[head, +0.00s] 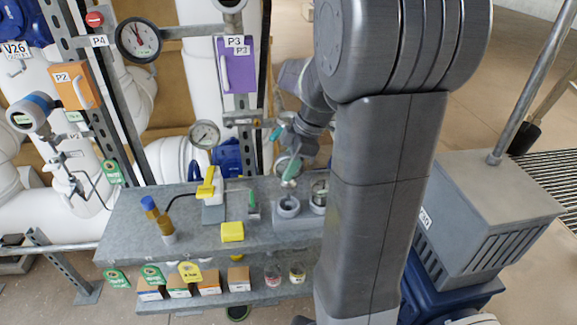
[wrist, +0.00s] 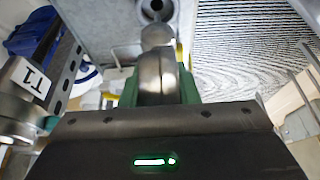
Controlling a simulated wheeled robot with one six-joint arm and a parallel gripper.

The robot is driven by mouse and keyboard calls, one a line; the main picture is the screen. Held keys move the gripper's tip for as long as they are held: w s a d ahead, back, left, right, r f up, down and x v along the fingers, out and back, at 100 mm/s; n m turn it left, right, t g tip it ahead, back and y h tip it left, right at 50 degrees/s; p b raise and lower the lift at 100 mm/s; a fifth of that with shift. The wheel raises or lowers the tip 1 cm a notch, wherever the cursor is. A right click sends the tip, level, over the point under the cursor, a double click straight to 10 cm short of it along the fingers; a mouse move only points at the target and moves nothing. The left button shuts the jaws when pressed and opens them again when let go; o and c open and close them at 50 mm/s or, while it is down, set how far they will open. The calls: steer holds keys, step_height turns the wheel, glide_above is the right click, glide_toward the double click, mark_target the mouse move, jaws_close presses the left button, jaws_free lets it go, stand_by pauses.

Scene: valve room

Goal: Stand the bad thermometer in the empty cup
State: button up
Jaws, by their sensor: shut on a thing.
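My gripper (head: 286,168) is above the back right of the grey bench, partly behind my own arm in the head view. In the wrist view its green fingers (wrist: 159,88) are shut on a silver round metal body, which looks like the dial thermometer (wrist: 157,72), seen edge-on. Its face and reading cannot be made out. In the head view the thermometer (head: 281,164) hangs above the bench, apart from the cups. A grey cup (head: 288,208) stands below and looks empty. A second cup (head: 318,206) to its right seems to hold a dial. A cup opening (wrist: 156,9) shows at the wrist view's top.
On the bench (head: 262,241) are a yellow block (head: 232,232), a yellow-handled device (head: 211,196) and a blue-capped brown bottle (head: 157,217). A T1 tag (wrist: 31,80) is close at left in the wrist view. Pipes and gauges stand behind.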

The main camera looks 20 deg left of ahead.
mark_target(289, 187)
steer(key=shift+f+b, duration=0.6)
steer(key=shift+f, duration=0.05)
stand_by(0.8)
steer(key=shift+f+b, duration=1.6)
steer(key=shift+f, duration=0.3)
steer(key=shift+f+b, duration=0.3)
steer(key=shift+f+b, duration=0.3)
steer(key=shift+f, duration=0.05)
steer(key=shift+f, duration=0.1)
steer(key=shift+f+b, duration=0.35)
steer(key=shift+b, duration=0.1)
stand_by(0.4)
steer(key=o, duration=0.9)
